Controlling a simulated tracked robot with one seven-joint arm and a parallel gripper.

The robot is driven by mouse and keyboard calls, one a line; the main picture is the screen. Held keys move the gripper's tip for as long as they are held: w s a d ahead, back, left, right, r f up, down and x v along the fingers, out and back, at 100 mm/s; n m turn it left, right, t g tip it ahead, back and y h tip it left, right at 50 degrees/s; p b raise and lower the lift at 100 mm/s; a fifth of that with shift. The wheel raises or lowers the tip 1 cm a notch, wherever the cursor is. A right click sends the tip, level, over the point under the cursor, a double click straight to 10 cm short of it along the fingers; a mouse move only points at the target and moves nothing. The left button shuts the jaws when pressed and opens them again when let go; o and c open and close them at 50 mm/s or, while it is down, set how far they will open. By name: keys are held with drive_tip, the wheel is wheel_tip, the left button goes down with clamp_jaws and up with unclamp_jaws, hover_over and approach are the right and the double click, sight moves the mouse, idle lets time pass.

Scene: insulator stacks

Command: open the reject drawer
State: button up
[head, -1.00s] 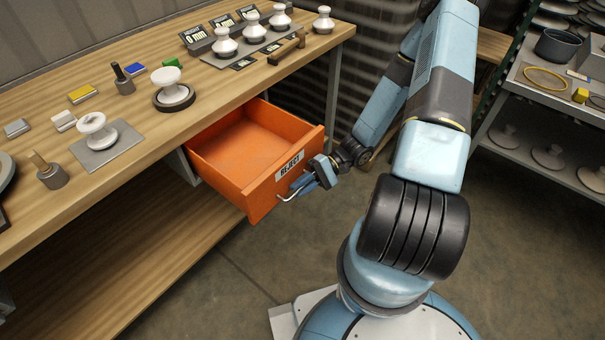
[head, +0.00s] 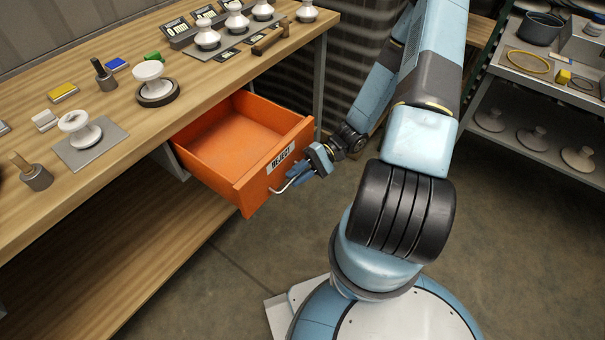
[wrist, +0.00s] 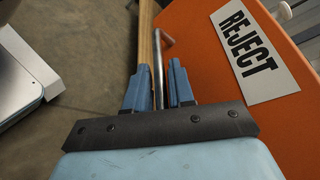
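The orange reject drawer (head: 225,150) stands well out from under the wooden workbench and looks empty inside. Its front carries a white label reading REJECT (head: 283,158), also large in the wrist view (wrist: 248,50). A thin metal bar handle (head: 283,187) sits on the drawer front. My gripper (head: 300,180) is at this handle, outside the drawer front. In the wrist view, the blue fingers of my gripper (wrist: 159,88) lie on either side of the handle bar (wrist: 158,65), closed on it. The far end of the handle bends toward the orange front.
The workbench (head: 130,125) holds white insulators, small blocks, a hammer-like tool and dark displays. Its lower shelf (head: 130,250) is bare. A shelf rack (head: 545,110) with a dark pot and several discs stands at right. Open floor (head: 210,300) lies before the drawer.

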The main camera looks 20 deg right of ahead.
drive_tip(key=v, duration=1.3)
drive_tip(key=shift+f, duration=0.1)
wheel_tip(320, 180, up, 24)
drive_tip(key=a+n+t+h, duration=0.1)
drive_tip(key=a+n+h, duration=0.15)
drive_tip(key=h, duration=0.85)
drive_tip(key=s+a+r+t+h, duration=0.2)
drive_tip(key=s+r+t, duration=0.2)
drive_tip(key=r, duration=0.5)
drive_tip(key=s+a+r+t+h, duration=0.2)
drive_tip(key=s+r+t, duration=0.2)
drive_tip(key=s+r, duration=0.4)
drive_tip(key=shift+a+r+n+t, duration=0.3)
drive_tip(key=shift+r+n, duration=0.15)
drive_tip(key=shift+r, duration=0.5)
